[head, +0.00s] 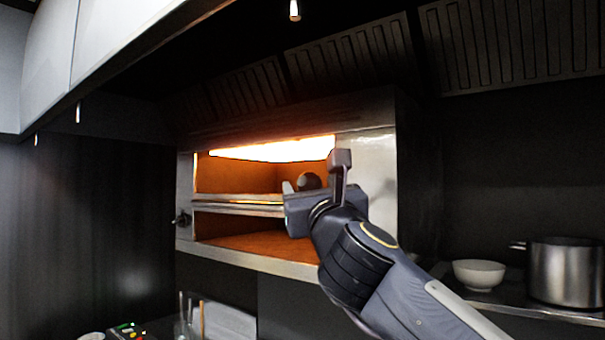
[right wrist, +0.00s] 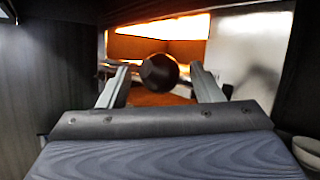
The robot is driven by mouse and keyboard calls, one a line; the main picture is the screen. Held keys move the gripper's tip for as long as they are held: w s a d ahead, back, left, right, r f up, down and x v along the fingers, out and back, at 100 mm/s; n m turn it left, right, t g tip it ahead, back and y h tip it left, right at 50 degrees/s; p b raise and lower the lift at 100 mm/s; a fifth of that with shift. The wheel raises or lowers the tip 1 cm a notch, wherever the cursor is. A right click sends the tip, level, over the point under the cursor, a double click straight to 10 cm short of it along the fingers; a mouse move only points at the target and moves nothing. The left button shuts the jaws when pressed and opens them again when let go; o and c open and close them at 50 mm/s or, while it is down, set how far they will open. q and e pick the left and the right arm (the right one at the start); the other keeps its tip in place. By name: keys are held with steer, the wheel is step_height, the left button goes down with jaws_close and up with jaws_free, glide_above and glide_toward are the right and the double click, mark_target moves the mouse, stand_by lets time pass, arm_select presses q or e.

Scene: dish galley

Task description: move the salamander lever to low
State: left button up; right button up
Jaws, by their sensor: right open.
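The salamander (head: 365,165) is a steel-framed grill with a glowing orange inside, on the back wall; it also shows in the right wrist view (right wrist: 240,60). A round dark knob (head: 309,180), seemingly the lever's end, stands in front of its opening. In the right wrist view the knob (right wrist: 159,73) appears between my right gripper's two fingers. My right gripper (head: 315,172) is open, with visible gaps on both sides of the knob. Whether the knob is fully within finger depth I cannot tell. My left gripper is not in view.
A small dark fitting (head: 182,218) sticks out at the salamander's left side. A white bowl (head: 479,274) and a steel pot (head: 566,272) stand on a shelf at right. A dark hood overhangs above. Small items stand at the bottom left.

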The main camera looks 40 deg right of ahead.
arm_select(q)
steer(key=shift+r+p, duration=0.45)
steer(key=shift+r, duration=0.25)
arm_select(e)
steer(key=shift+x, duration=1.8)
